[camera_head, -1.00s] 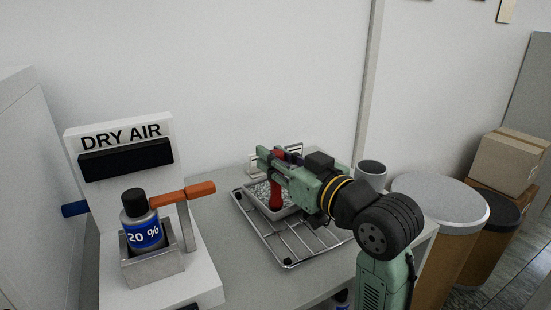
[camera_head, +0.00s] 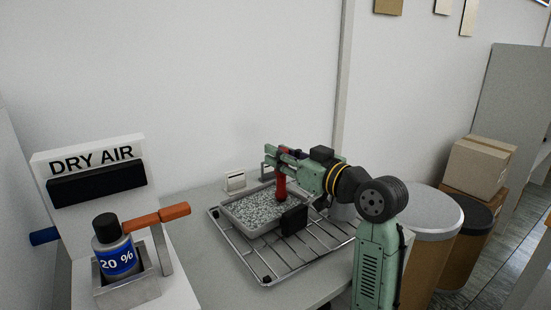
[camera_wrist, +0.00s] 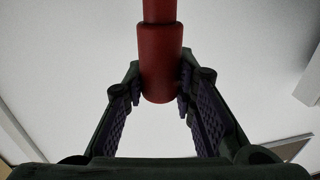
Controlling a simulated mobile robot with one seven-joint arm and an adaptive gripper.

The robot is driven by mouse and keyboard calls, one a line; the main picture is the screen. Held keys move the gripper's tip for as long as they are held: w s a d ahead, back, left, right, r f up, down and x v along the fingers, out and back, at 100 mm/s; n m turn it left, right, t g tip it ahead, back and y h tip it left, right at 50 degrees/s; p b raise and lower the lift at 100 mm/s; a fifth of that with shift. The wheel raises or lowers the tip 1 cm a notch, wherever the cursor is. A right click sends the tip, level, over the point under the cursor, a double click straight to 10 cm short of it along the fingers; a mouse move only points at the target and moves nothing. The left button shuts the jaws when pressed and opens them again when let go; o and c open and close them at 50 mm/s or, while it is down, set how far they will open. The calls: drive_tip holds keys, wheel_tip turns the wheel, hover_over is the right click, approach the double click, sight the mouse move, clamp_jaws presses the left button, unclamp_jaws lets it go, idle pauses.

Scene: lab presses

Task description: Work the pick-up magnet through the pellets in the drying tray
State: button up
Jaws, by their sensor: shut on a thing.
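My gripper (camera_head: 281,160) is shut on the red handle of the pick-up magnet (camera_head: 281,186). In the wrist view the red handle (camera_wrist: 160,60) stands between the two fingertips. In the head view it hangs upright over the right back part of the drying tray (camera_head: 249,229). The tray is shallow, grey and filled with speckled grey pellets (camera_head: 250,210). The handle's lower end meets the pellets in the picture; I cannot tell how deep it reaches.
The tray rests on a wire rack (camera_head: 290,264) on a grey bench. A black block (camera_head: 294,219) is at the tray's near right corner. A small white box (camera_head: 235,181) stands behind. At left is the DRY AIR stand (camera_head: 95,160) with a "20 %" bottle (camera_head: 117,255). Drums (camera_head: 436,215) stand at right.

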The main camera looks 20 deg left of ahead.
drive_tip(key=s+a, duration=0.6)
drive_tip(key=s, duration=0.3)
drive_tip(key=shift+s, duration=0.15)
idle(0.5)
drive_tip(key=shift+d, duration=0.1)
drive_tip(key=w+d, duration=0.7)
drive_tip(key=d, duration=0.2)
drive_tip(key=shift+w, duration=0.1)
idle(0.4)
drive_tip(key=s+a, duration=0.5)
drive_tip(key=s, duration=0.4)
drive_tip(key=shift+s+a, duration=0.15)
drive_tip(key=shift+a, duration=0.25)
